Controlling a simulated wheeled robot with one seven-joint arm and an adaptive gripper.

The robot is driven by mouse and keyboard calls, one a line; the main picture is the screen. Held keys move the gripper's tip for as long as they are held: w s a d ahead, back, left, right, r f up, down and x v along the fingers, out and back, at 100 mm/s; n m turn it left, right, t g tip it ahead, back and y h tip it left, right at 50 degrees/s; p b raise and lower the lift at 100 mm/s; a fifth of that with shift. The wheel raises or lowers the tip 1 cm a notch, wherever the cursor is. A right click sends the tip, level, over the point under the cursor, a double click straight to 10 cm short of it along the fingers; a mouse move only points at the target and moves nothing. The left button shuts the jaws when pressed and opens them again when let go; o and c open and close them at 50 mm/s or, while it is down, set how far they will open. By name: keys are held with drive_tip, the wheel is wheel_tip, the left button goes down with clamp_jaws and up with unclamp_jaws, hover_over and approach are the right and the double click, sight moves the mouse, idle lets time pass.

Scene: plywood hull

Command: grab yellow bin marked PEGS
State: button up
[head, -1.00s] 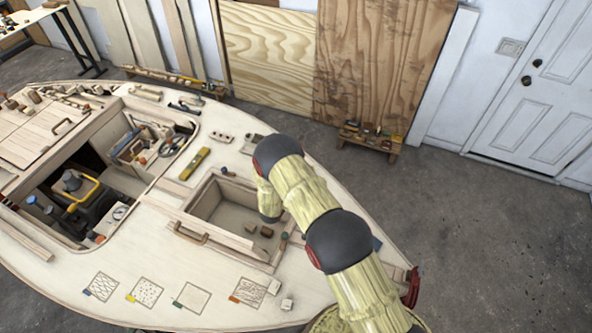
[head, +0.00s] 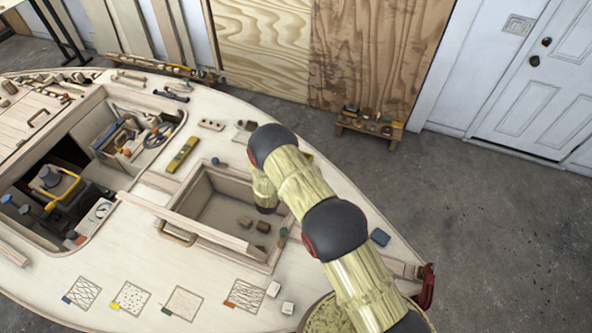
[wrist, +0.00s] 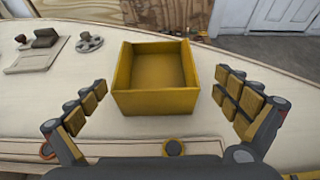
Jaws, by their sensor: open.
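A yellow open-topped bin (wrist: 155,102) stands upright on the pale plywood deck, centred in the wrist view. It looks empty, and I can read no PEGS mark on its near wall. My gripper (wrist: 162,88) is open, with one padded finger to the left of the bin and one to the right. The fingers are spread wider than the bin, with a gap on each side and no contact seen. In the head view my arm covers most of that place, and the gripper itself is hidden.
A rectangular open hatch (head: 222,205) with small blocks inside lies left of my arm. A yellow level (head: 182,154) and small fittings lie on the deck. A round wheel-like part (wrist: 89,42) is left of the bin. Deck around the bin is mostly clear.

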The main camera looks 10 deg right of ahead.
drive_tip(key=shift+x, duration=1.05)
drive_tip(key=shift+w+a+p+x, duration=0.15)
drive_tip(key=shift+p+x, duration=0.2)
drive_tip(key=shift+x, duration=1.05)
drive_tip(key=shift+w+a+p+x, duration=0.1)
drive_tip(key=shift+p+x, duration=0.2)
drive_tip(key=shift+x, duration=1.15)
drive_tip(key=shift+c, duration=0.5)
drive_tip(key=c, duration=1.1)
